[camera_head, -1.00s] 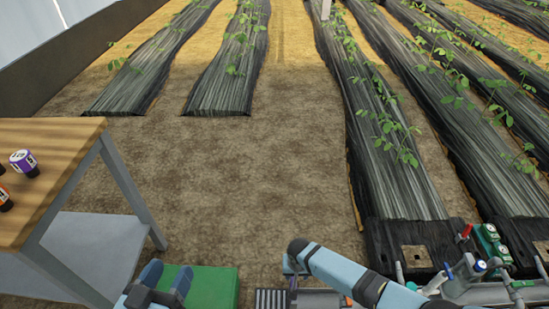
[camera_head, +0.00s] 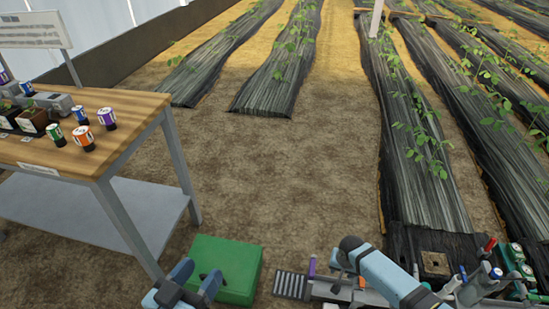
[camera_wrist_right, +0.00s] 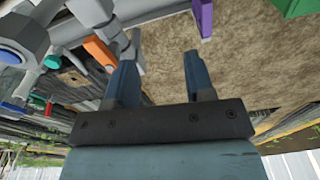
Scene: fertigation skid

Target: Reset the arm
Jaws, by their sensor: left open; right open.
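My left gripper (camera_head: 196,277) shows at the bottom of the head view, open, in front of a green box (camera_head: 228,262) on the ground. Nothing shows between its fingers. My right arm (camera_head: 385,275) reaches in from the lower right over the grey skid. Its gripper is hard to make out there. In the right wrist view the right gripper (camera_wrist_right: 160,70) is open, with two separate blue-grey fingers and only bare soil seen between them. Grey pipes and an orange part (camera_wrist_right: 100,52) lie left of the fingers, and a purple part (camera_wrist_right: 203,18) lies beyond them.
Valves and pipes of the skid (camera_head: 470,290) fill the lower right. Black-covered plant rows (camera_head: 415,150) run away behind. Bare soil (camera_head: 290,170) lies open between.

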